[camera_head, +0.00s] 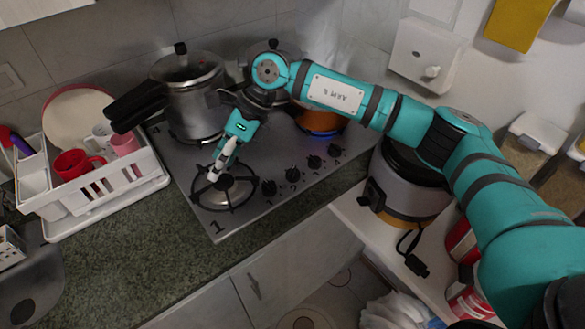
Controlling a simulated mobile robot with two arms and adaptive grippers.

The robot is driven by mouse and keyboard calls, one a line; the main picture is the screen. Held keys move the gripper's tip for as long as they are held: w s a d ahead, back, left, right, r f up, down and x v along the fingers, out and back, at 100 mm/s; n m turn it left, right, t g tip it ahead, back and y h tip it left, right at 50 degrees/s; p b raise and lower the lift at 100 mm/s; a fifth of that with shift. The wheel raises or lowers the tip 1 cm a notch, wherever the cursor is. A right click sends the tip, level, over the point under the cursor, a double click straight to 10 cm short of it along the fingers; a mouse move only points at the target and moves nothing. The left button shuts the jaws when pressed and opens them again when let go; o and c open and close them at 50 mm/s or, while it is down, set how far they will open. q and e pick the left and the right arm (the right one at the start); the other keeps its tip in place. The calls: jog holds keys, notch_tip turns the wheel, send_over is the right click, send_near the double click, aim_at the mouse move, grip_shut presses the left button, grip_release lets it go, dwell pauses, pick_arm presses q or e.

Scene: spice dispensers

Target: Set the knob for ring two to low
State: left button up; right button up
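The steel hob (250,215) has a row of black knobs on its right side: the nearest knob (268,187), a second knob (292,175), a third knob (314,161) and the farthest knob (335,150). Their settings are too small to read. A "1" is printed by the front left ring (224,191) and a "4" by the back left ring. No label for ring two can be read. My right gripper (215,174) points down over the front left ring, left of the knobs and apart from them. Its finger opening is unclear. My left gripper is not in view.
A pressure cooker (190,95) stands on the back left ring, its black handle reaching left. An orange-based pot (320,122) is partly hidden under my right arm. A white dish rack (95,190) with cups is at left. A rice cooker (410,185) stands right of the hob.

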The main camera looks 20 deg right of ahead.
jog(key=w+d+r+h, duration=0.1)
jog(key=w+d+h, duration=0.2)
jog(key=d, duration=0.5)
notch_tip(320, 180, up, 3)
jog(key=h, duration=0.4)
send_over(293, 170)
jog(key=shift+m+t, duration=0.4)
notch_tip(293, 170, down, 16)
jog(key=p, duration=0.4)
jog(key=shift+p, duration=0.4)
jog(key=shift+f, duration=0.65)
jog(key=c, duration=1.2)
jog(key=shift+o, duration=0.2)
